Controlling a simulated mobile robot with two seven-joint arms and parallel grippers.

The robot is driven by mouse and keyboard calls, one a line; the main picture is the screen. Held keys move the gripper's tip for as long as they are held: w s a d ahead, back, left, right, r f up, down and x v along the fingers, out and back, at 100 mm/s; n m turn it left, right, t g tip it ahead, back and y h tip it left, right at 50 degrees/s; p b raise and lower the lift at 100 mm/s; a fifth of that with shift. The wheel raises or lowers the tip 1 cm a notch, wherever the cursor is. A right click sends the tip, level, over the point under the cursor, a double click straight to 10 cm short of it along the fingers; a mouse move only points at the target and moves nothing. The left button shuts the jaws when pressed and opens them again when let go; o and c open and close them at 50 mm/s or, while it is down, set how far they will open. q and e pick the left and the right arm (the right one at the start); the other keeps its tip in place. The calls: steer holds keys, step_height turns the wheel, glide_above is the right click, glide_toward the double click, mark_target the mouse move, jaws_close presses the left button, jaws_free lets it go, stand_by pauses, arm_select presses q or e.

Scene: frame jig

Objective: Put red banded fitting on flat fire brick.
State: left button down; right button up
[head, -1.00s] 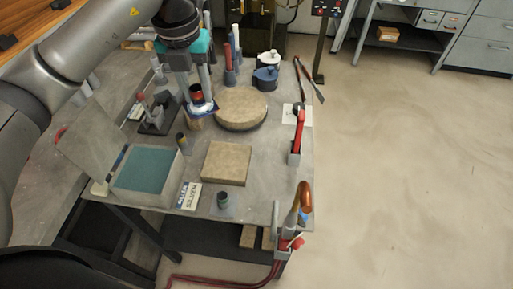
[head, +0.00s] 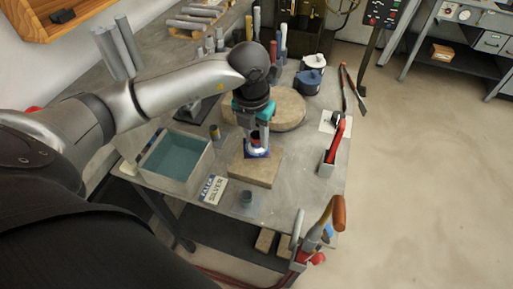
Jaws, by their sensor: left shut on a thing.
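My left gripper (head: 257,145) points down over the flat fire brick (head: 262,174), shut on the red banded fitting (head: 257,138). The fitting is small and dark with a red band, and the fingers partly hide it. A blue and white part shows at the fingertips, just above the brick's far half. I cannot tell whether the fitting touches the brick. The brick is a tan square slab lying flat on the grey bench. My right gripper is not in view.
A round tan slab (head: 287,112) lies behind the gripper. A teal-filled box (head: 175,158) stands left of the brick.

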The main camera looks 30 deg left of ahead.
mark_target(256, 146)
arm_select(q)
steer(key=shift+f, duration=2.2)
steer(key=shift+b, duration=0.3)
steer(key=shift+f, duration=0.2)
steer(key=c, duration=0.6)
jaws_free()
steer(key=shift+o, duration=0.2)
steer(key=shift+r, duration=0.15)
steer(key=shift+r, duration=0.3)
step_height(256, 146, up, 12)
steer(key=s+p, duration=0.1)
steer(key=shift+s+f, duration=0.25)
